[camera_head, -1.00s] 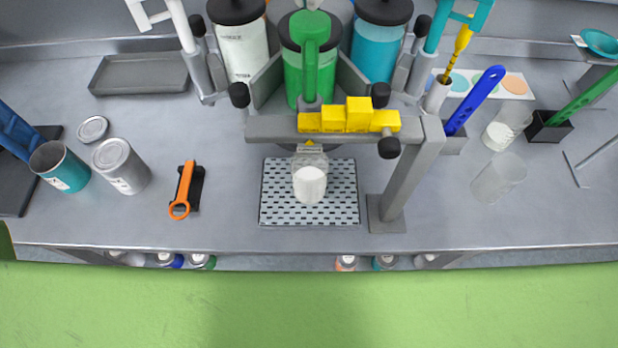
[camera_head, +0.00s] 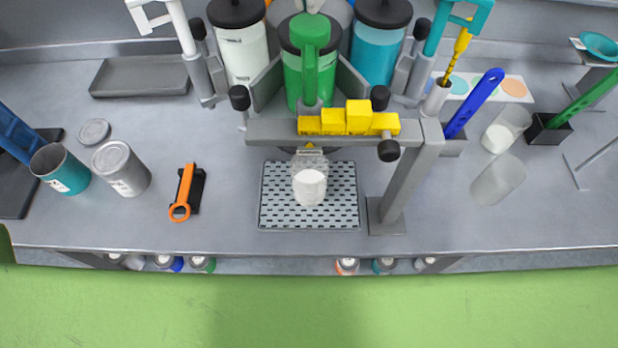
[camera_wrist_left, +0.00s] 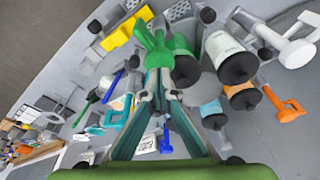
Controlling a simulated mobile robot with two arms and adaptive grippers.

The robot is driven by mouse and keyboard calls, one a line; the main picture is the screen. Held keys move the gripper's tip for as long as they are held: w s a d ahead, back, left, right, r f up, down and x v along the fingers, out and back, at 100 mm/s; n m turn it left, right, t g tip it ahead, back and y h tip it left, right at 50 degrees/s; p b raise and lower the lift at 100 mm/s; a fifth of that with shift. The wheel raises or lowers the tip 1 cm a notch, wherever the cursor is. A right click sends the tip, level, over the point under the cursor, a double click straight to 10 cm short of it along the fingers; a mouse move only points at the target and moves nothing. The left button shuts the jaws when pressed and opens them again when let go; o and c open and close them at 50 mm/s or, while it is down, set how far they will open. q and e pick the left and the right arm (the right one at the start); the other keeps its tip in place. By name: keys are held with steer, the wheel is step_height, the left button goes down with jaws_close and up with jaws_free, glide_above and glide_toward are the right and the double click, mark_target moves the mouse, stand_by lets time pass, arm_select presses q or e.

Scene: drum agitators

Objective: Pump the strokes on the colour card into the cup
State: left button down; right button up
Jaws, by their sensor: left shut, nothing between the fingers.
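A clear cup (camera_head: 309,187) with white contents stands upright on the perforated drip tray (camera_head: 267,220), under the grey frame. Behind it stand the white canister (camera_head: 238,50), the green canister (camera_head: 292,82) and the blue canister (camera_head: 378,55). The green canister has a green pump handle (camera_head: 310,55), also in the left wrist view (camera_wrist_left: 153,42). The colour card (camera_head: 528,92) lies at the back right and shows teal and orange discs, partly hidden by tools. My left gripper (camera_wrist_left: 160,78) is shut and empty, close to the green handle; contact is unclear. My right gripper is not in view.
Yellow blocks (camera_head: 346,120) sit on the frame's crossbar. A frame post (camera_head: 406,180) stands right of the tray. Clear cups (camera_head: 498,178) are at right. The front counter is largely clear.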

mark_target(308, 26)
arm_select(q)
steer(key=shift+f, duration=0.1)
steer(key=shift+f+b, duration=1.95)
steer(key=shift+f, duration=1.15)
steer(key=shift+r, duration=0.15)
step_height(308, 26, up, 6)
steer(key=p, duration=0.6)
